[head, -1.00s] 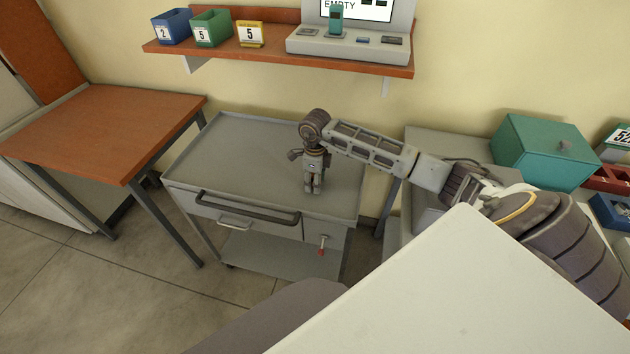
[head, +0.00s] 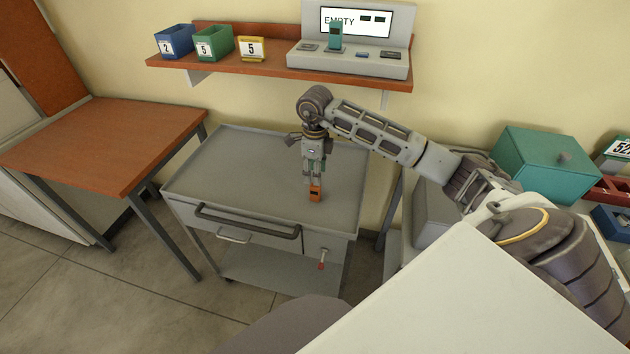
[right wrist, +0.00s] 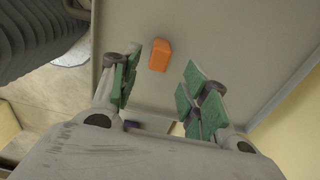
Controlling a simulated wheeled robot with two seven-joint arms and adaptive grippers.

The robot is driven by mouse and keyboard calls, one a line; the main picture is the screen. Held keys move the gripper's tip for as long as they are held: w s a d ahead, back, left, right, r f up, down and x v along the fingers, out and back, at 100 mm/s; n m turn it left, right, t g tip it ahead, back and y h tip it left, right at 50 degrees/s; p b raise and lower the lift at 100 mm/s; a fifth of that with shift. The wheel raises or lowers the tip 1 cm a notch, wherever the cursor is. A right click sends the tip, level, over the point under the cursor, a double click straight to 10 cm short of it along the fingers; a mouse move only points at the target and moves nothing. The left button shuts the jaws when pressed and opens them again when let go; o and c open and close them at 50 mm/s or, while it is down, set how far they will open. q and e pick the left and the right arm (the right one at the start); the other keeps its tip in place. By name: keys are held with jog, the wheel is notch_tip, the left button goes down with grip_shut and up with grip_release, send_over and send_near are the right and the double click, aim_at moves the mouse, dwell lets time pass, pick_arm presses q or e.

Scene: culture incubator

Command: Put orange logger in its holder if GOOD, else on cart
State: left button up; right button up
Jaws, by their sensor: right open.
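The orange logger (head: 315,194) stands on the top of the grey cart (head: 235,165), near its right front part. It also shows in the right wrist view (right wrist: 159,55), apart from the fingers and beyond their tips. My right gripper (head: 313,180) is above the cart, just over and behind the logger, pointing down. In the right wrist view its green-padded fingers (right wrist: 157,92) are spread with nothing between them. A grey instrument (head: 350,60) on the wall shelf has a screen reading "EMPTY" and a teal device (head: 335,36) standing in it. My left gripper is not in view.
The shelf (head: 230,65) carries a blue bin (head: 173,42), a green bin (head: 214,43) and a yellow bin (head: 252,49). An orange-topped table (head: 105,145) stands left of the cart. A teal box (head: 545,163) is at the right. The cart's left half is clear.

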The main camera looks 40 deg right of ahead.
jog(key=shift+r, duration=1)
jog(key=shift+a, duration=0.1)
dwell(0.9)
